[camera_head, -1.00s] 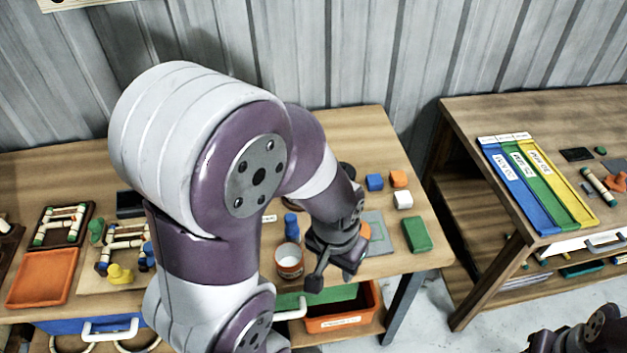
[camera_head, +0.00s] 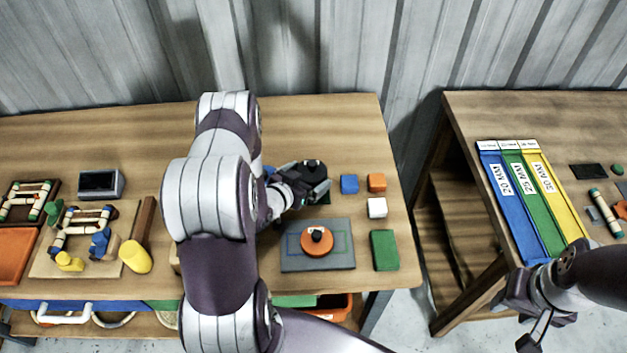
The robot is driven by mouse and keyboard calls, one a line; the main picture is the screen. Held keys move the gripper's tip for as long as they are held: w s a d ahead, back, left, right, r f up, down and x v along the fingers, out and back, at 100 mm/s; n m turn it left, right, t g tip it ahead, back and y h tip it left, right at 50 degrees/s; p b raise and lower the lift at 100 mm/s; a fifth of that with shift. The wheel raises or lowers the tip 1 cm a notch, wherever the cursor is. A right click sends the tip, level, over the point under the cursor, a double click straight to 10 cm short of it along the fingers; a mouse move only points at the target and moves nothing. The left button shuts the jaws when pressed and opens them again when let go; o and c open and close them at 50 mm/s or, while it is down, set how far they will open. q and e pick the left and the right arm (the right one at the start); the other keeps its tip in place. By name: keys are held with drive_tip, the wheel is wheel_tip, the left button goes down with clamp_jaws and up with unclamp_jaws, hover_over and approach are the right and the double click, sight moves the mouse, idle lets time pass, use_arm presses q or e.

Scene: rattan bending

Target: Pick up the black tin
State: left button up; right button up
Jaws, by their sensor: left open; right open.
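The black tin (camera_head: 315,169) is a dark round object on the wooden table, towards the back and left of a blue cube. My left gripper (camera_head: 306,180) is open at its near left side. One finger shows at the tin's front and the other behind it on the left; contact cannot be told. The gripper partly covers the tin. My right gripper (camera_head: 533,333) is open and empty at the bottom right, in front of the right-hand table.
Blue (camera_head: 349,184), orange (camera_head: 377,182) and white (camera_head: 377,207) cubes stand right of the tin. A grey mat (camera_head: 290,262) bears an orange disc (camera_head: 317,246) with a dark knob. A green block (camera_head: 385,250) lies at the right. My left arm hides the middle of the table.

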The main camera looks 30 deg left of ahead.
use_arm(q)
drive_tip(key=shift+x, duration=0.95)
drive_tip(key=shift+w+a+f, duration=0.1)
drive_tip(key=shift+w+a, duration=0.2)
drive_tip(key=shift+w, duration=0.05)
drive_tip(key=shift+s+a, duration=0.1)
drive_tip(key=shift+s, duration=0.1)
drive_tip(key=shift+w+d, duration=0.15)
drive_tip(key=shift+d, duration=0.05)
drive_tip(key=c, duration=0.8)
drive_tip(key=shift+a, duration=0.1)
